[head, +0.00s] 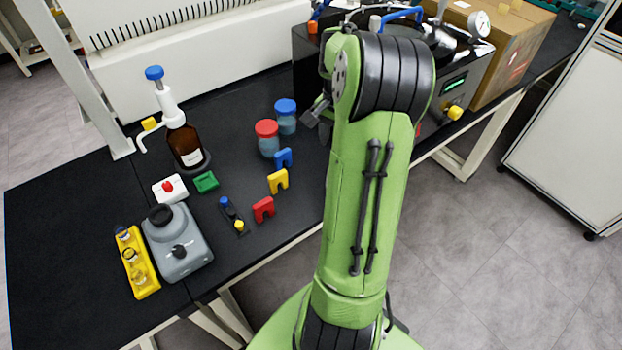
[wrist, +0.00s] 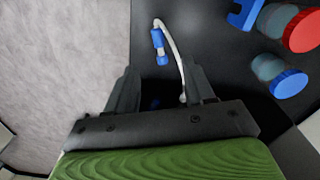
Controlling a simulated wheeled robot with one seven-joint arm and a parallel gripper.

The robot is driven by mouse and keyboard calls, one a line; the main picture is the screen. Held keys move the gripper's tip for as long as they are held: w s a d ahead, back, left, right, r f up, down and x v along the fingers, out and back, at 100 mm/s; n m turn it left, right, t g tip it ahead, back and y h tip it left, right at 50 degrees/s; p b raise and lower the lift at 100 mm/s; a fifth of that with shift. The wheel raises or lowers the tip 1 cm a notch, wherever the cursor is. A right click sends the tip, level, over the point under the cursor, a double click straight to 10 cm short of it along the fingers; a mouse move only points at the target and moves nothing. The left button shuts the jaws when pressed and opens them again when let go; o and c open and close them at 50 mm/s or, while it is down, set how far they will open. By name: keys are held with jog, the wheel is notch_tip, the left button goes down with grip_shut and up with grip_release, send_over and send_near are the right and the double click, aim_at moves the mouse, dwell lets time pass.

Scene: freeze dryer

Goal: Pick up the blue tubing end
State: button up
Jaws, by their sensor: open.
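The blue tubing end (wrist: 158,42) shows in the wrist view, on a white curved tube (wrist: 173,45) that lies over the black bench and runs back toward my right finger. My gripper (wrist: 163,77) is open, its two dark fingers apart with nothing clearly held between them. The blue end appears ahead of the fingertips, roughly in line with the gap. I cannot tell its height or distance. A faint dark-blue patch shows deeper between the fingers, too dim to name. In the head view my green arm hides the tubing end and most of the gripper.
A red-capped jar (head: 267,138) and a blue-capped jar (head: 286,117) stand close by, with a blue clip (head: 283,158) in front. The dryer (head: 462,75) stands behind my arm. The bench's front edge is near, with open floor beyond.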

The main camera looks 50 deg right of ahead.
jog(key=f+b, duration=0.1)
jog(key=f, duration=0.4)
jog(key=f+b, duration=0.2)
jog(key=f, duration=0.3)
jog(key=f+b, duration=0.1)
jog(key=f, duration=0.4)
jog(key=shift+s+d+f+b, duration=0.1)
jog(key=shift+s+f+b, duration=0.1)
jog(key=shift+s+b, duration=0.1)
jog(key=shift+r, duration=0.1)
grip_shut()
